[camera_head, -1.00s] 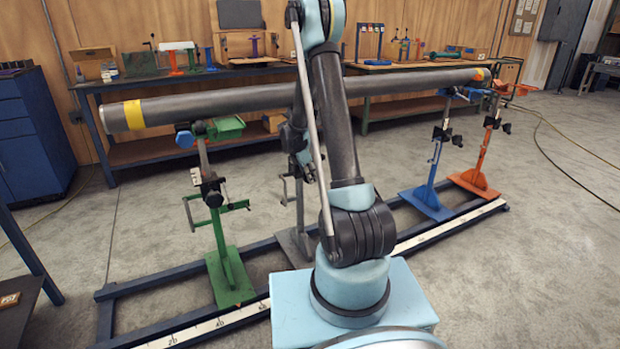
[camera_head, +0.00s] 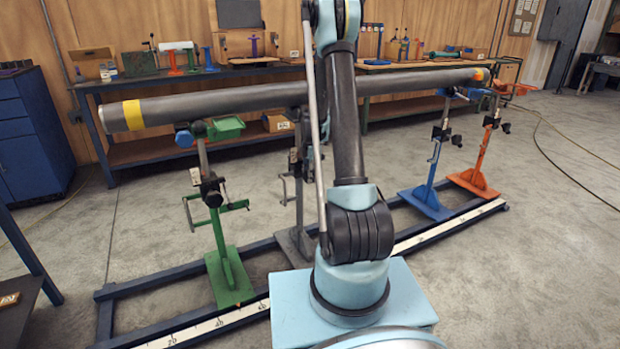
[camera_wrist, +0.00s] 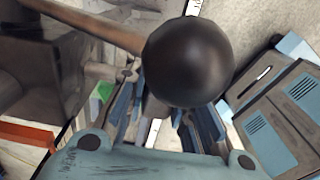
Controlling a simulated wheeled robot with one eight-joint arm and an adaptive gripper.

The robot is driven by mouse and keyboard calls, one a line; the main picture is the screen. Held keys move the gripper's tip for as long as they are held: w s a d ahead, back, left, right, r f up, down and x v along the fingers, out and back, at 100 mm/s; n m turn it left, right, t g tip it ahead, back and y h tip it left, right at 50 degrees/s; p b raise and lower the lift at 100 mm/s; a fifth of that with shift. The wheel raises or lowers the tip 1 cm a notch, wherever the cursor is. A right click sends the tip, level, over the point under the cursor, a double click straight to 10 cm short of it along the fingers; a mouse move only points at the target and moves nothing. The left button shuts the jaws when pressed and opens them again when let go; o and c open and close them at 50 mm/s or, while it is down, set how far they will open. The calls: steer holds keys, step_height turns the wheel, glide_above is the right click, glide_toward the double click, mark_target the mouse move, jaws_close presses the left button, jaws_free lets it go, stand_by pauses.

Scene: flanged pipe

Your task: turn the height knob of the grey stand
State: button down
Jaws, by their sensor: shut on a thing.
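The grey stand (camera_head: 297,240) is behind my arm in the head view, partly hidden by it. Its foot, a side handle and part of its post show. In the wrist view a large black ball-shaped knob (camera_wrist: 188,62) sits close to the camera. It overlaps the end of my gripper (camera_wrist: 165,112), whose blue-grey fingers show to either side below it. My gripper is shut on the knob, but the ball hides the exact contact. The gripper is hidden behind my arm in the head view.
A long grey pipe (camera_head: 225,100) with yellow bands lies across the stands. The green stand (camera_head: 225,255) is left; the blue stand (camera_head: 428,195) and orange stand (camera_head: 478,175) are right. A dark floor rail (camera_head: 130,290) runs below.

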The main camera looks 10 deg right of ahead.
steer(key=c, duration=1.4)
jaws_free()
steer(key=shift+o, duration=0.2)
step_height(320, 180, up, 12)
steer(key=shift+w+d+f, duration=0.1)
steer(key=shift+d, duration=0.05)
